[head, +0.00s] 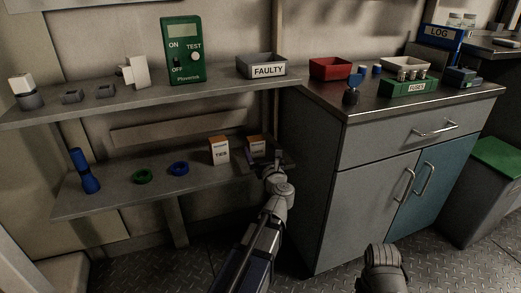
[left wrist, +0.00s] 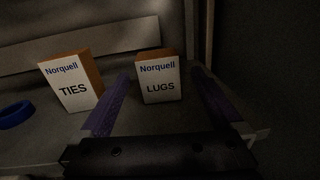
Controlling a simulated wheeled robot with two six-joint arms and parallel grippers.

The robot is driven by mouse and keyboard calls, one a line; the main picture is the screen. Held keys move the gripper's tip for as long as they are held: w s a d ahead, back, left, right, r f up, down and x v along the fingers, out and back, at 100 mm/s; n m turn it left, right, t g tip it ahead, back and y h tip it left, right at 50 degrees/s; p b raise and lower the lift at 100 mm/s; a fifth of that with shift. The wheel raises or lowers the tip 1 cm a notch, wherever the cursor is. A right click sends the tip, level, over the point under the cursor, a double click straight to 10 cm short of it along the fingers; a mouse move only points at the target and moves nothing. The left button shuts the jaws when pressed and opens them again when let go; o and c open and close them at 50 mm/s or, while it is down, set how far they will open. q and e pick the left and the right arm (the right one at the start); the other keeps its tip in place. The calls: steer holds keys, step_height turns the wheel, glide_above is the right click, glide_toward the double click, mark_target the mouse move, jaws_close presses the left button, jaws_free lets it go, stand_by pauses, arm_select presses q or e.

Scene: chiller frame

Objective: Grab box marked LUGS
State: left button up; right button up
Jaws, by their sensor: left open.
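The LUGS box (head: 255,143) is a small white and orange carton standing upright at the right end of the lower shelf. In the left wrist view the LUGS box (left wrist: 159,88) shows its lettered front between my two purple fingers, a little ahead, with no clear contact. My left gripper (head: 272,160) is open and empty, just in front of the box at the shelf's right end. It also shows in the left wrist view (left wrist: 161,78).
A similar TIES box (head: 218,150) stands left of the LUGS box. The upper shelf (head: 140,93) is above; a grey cabinet (head: 345,180) stands close on the right.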

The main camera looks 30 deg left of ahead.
mark_target(253, 140)
arm_select(q)
steer(key=shift+a+f+n+g+y, duration=0.3)
steer(key=shift+a+f+n+g, duration=0.1)
steer(key=shift+a+n, duration=0.1)
steer(key=shift+w+d+r+x, duration=0.1)
steer(key=shift+w+x, duration=0.05)
steer(key=shift+x, duration=1.8)
steer(key=shift+w+d+r+x, duration=0.1)
steer(key=shift+d+x, duration=0.05)
steer(key=shift+x, duration=1.8)
steer(key=c, duration=1.5)
steer(key=shift+r, duration=0.1)
steer(key=shift+c, duration=0.2)
step_height(253, 140, up, 10)
steer(key=p, duration=1)
